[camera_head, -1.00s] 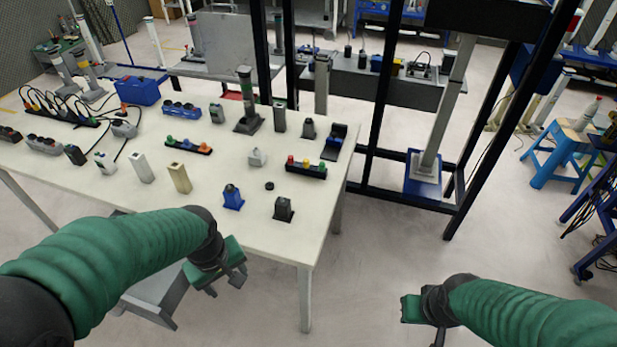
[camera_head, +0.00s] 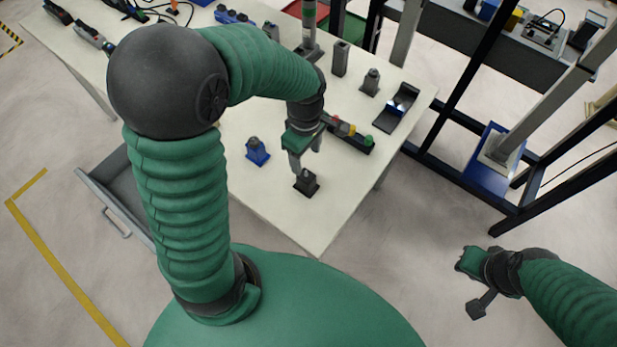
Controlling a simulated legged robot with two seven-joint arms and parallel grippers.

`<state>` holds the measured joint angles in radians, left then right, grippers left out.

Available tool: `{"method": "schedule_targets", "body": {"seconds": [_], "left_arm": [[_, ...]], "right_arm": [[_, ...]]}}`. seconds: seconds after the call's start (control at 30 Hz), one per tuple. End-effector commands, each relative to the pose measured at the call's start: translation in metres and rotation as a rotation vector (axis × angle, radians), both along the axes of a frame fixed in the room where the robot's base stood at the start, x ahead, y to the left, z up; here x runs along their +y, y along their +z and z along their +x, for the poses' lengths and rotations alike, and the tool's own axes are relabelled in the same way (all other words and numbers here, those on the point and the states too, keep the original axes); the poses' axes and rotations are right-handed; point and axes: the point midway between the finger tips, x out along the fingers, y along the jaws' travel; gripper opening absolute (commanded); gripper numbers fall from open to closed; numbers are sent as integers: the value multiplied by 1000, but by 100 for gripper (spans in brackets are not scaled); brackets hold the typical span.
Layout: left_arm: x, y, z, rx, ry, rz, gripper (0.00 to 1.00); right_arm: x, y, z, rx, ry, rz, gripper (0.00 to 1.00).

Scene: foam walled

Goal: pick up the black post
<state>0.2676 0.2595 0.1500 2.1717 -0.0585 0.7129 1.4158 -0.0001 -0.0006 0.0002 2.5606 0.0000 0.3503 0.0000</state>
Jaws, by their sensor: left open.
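The black post (camera_head: 306,183) is a small dark block with a narrower top, upright on the white table (camera_head: 290,228) near its front corner. My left gripper (camera_head: 307,163) is open and points down just above the black post, with its fingers close around or over the top. I cannot tell whether they touch it. My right gripper (camera_head: 467,287) is off the table at the lower right, over the floor, and its jaw state is unclear.
A similar blue post (camera_head: 257,151) stands left of the black post. A black strip with coloured buttons (camera_head: 352,137) lies behind my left gripper. A grey post (camera_head: 370,82) and a black-blue holder (camera_head: 403,103) stand farther back. An open drawer (camera_head: 110,195) is at left.

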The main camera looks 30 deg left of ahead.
Motion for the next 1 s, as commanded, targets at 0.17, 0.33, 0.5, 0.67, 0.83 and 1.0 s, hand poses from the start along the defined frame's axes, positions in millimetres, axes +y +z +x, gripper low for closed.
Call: {"method": "schedule_targets", "body": {"seconds": [0.17, 0.33, 0.5, 0.67, 0.83, 1.0], "left_arm": [[0, -44, 1, 7, -1, -1, 60], [0, -60, 0, 4, -2, -1, 60], [-2, -91, -8, 4, -2, -2, 60], [-2, -107, -6, 1, -3, -2, 60], [-2, -107, -5, 0, -2, -1, 60], [-2, -106, -6, 0, -2, -1, 39]], "right_arm": [[0, -6, 0, 0, 0, 0, 22], [0, -6, 0, 0, 0, 0, 22], [0, -8, 0, 0, 0, 0, 22], [0, -9, 0, 0, 0, 0, 22], [0, -9, 0, 0, 0, 0, 22], [0, -9, 0, 0, 0, 0, 22]]}}
